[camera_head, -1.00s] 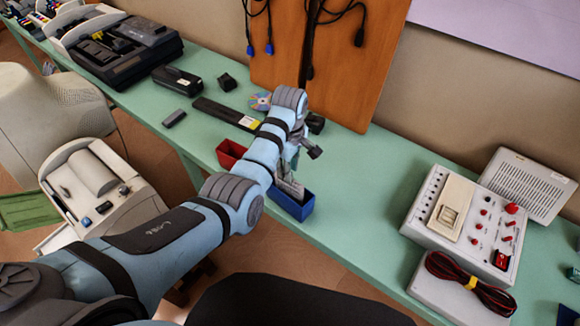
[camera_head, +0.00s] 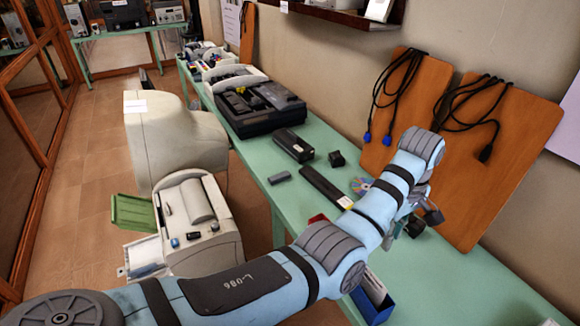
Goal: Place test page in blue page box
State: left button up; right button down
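The blue page box (camera_head: 378,310) stands at the table's front edge, low in the picture, partly hidden by my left arm. A pale, flat, page-like thing (camera_head: 374,286) shows inside it, but I cannot read it. My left gripper (camera_head: 408,222) is above the table, behind and right of the box and apart from it. My own wrist covers much of its fingers, so I cannot tell whether it is open or shut. No page shows in it. My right gripper is not in view.
A red box (camera_head: 318,219) is mostly hidden behind my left arm. A disc (camera_head: 361,186), a long dark bar (camera_head: 325,186) and black devices lie on the green table (camera_head: 440,275). Boards with hanging cables lean on the wall. A beige machine (camera_head: 195,220) stands left of the table.

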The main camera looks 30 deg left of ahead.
pick_arm(q)
jog(key=w+a+m+t, duration=0.4)
jog(key=w+a+t, duration=0.3)
jog(key=a+t, duration=0.35)
jog(key=s+a+f+m+g, duration=0.1)
jog(key=s+f, duration=0.3)
jog(key=f, duration=0.5)
jog(key=s+a+f+m+g, duration=0.15)
jog(key=s+f, duration=0.25)
jog(key=f, duration=0.5)
jog(key=s+f+m, duration=0.2)
jog(key=s+f, duration=0.2)
jog(key=f, duration=0.5)
jog(key=s+a+f+m+g, duration=0.1)
jog(key=s+a+f+g, duration=0.1)
jog(key=s+f, duration=0.8)
jog(key=s+a+f+m+g, duration=0.2)
jog(key=s+f, duration=0.6)
jog(key=s, duration=0.5)
jog(key=s+a+f+g, duration=0.1)
jog(key=s+f, duration=0.1)
jog(key=s, duration=0.7)
jog(key=s+a+f+m+g, duration=0.1)
jog(key=s+f, duration=0.1)
jog(key=s, duration=0.8)
jog(key=shift+s+a+f+g+y, duration=0.2)
jog(key=shift+a+f+g+y, duration=0.05)
jog(key=shift+g+y, duration=0.15)
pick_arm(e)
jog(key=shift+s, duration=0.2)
